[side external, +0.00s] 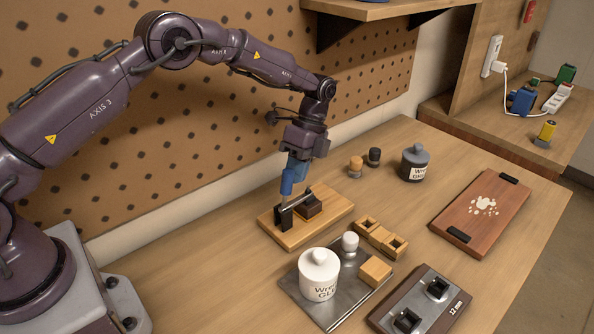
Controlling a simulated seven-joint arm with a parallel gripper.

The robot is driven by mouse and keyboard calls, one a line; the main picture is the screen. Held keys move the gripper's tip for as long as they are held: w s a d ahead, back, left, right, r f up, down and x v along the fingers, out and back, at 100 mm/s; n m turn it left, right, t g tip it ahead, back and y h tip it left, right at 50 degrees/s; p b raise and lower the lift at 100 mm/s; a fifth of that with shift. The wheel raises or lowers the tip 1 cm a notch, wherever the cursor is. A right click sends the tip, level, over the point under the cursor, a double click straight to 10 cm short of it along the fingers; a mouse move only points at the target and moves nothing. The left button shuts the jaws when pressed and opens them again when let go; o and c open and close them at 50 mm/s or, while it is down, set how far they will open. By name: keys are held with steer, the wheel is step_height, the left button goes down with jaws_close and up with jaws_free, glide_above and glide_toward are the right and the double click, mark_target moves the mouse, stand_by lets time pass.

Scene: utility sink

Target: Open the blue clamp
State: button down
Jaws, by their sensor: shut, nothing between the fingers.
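The blue clamp stands on a light wooden board (331,214). Its blue handle (287,183) points upward, and a metal bar (298,198) runs from the black base toward a dark block (309,207) on the same board. My gripper (297,175) points down just above and behind the handle. Its fingers look shut and empty. Blue shows at the gripper end too, and the overlap hides whether it touches the handle.
A white lidded jar (319,273), a small white knob and a wooden block stand on a metal plate (333,315) in front. A slotted wooden block (380,238), a dark jar (414,163), a reddish board (482,211) and a dark socket fixture (420,302) lie to the right. A pegboard stands behind.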

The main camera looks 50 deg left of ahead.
mark_target(284, 173)
steer(key=shift+s+r+t, duration=0.2)
steer(key=shift+s+t, duration=0.2)
steer(key=shift+t, duration=0.2)
steer(key=s+t, duration=0.2)
steer(key=t, duration=0.1)
steer(key=shift+s+r, duration=0.15)
steer(key=shift+r, duration=0.25)
steer(key=s+f+t, duration=0.4)
steer(key=s+t, duration=0.2)
steer(key=s, duration=0.3)
steer(key=shift+f, duration=0.25)
steer(key=shift+s, duration=0.1)
stand_by(0.5)
steer(key=v, duration=0.7)
steer(key=shift+w+r, duration=0.25)
steer(key=shift+r, duration=0.25)
